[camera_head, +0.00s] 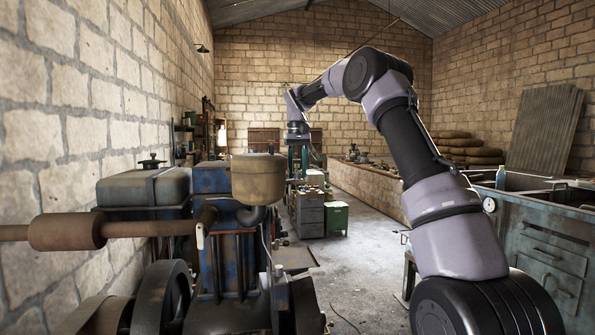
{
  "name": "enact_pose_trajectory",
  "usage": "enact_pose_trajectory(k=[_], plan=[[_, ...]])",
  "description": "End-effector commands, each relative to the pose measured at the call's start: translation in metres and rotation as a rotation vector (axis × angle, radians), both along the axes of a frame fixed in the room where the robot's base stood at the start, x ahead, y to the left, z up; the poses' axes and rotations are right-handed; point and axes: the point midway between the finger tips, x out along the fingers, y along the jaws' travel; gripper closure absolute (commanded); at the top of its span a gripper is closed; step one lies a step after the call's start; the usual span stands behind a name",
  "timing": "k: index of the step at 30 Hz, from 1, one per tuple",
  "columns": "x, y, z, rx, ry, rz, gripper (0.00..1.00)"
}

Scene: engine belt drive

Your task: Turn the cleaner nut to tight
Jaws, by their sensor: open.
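The engine's air cleaner is a tan, rust-stained canister (258,180) standing upright at the picture's centre left. A small knob, which looks like the cleaner nut (271,149), shows at its top edge; it is too small to tell how tight it is. My gripper (298,175) points down just right of the canister in the picture, with two dark fingers apart and nothing seen between them. It looks apart from the canister and nut, but its depth is hard to judge.
A green cabinet (335,218) is behind. The floor between is mostly clear.

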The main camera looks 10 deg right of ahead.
Motion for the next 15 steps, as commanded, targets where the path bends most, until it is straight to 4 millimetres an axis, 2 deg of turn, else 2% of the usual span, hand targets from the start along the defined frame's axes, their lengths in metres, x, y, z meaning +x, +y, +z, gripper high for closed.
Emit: enact_pose_trajectory(k=[2, 3, 5, 6, 15], plan=[[0.0001, -0.0001, 0.0001, 0.0, 0.0, 0.0, 0.58], [0.0001, -0.0001, 0.0001, 0.0, 0.0, 0.0, 0.62], [0.0001, -0.0001, 0.0001, 0.0, 0.0, 0.0, 0.85], [0.0001, -0.0002, 0.0002, 0.0, 0.0, 0.0, 1.0], [0.0001, -0.0003, 0.0003, 0.0, 0.0, -0.017, 1.0]])
